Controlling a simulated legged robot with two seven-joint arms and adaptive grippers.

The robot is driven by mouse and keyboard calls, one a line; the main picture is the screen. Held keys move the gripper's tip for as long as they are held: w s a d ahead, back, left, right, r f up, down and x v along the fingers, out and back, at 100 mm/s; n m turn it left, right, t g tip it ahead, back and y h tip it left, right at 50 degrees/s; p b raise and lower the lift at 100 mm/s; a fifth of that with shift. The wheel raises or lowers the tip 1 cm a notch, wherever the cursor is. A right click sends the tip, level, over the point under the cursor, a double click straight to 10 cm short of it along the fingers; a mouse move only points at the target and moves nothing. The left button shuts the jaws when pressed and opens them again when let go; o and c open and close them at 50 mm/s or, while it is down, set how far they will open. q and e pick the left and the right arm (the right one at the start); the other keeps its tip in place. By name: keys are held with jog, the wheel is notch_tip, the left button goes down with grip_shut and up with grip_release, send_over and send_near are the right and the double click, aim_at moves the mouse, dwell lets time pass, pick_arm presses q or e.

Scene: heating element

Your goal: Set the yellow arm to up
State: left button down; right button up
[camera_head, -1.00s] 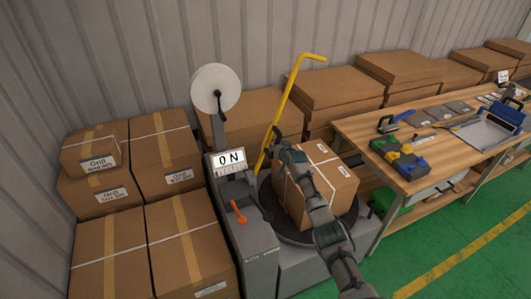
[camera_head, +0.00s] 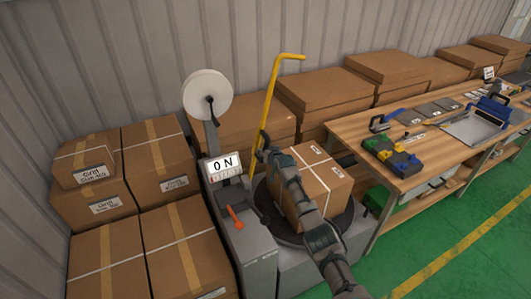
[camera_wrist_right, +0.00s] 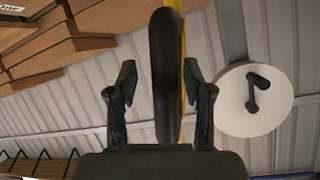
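The yellow arm (camera_head: 269,97) is a bent bar that rises steeply from beside the round turntable (camera_head: 276,226), its short top end pointing right. It leans slightly right in the head view. My right gripper (camera_head: 263,146) is at the bar's middle. In the right wrist view, the fingers of my right gripper (camera_wrist_right: 160,100) stand apart, one on each side of a long dark piece (camera_wrist_right: 167,75) with the yellow arm (camera_wrist_right: 189,75) just behind it. Gaps show on both sides, and I cannot tell whether anything touches. My left gripper is out of view.
A taped carton (camera_head: 318,178) stands on the turntable, behind my right forearm. A grey machine with an "ON" panel (camera_head: 222,165), an orange lever (camera_head: 235,215) and a white roll (camera_head: 206,92) stands left. Cartons (camera_head: 185,245) fill the left; a workbench (camera_head: 400,185) stands right.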

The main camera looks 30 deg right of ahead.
jog(key=shift+v, duration=0.8)
jog(key=v, duration=1)
jog(key=shift+s, duration=0.15)
jog(key=shift+f, duration=0.15)
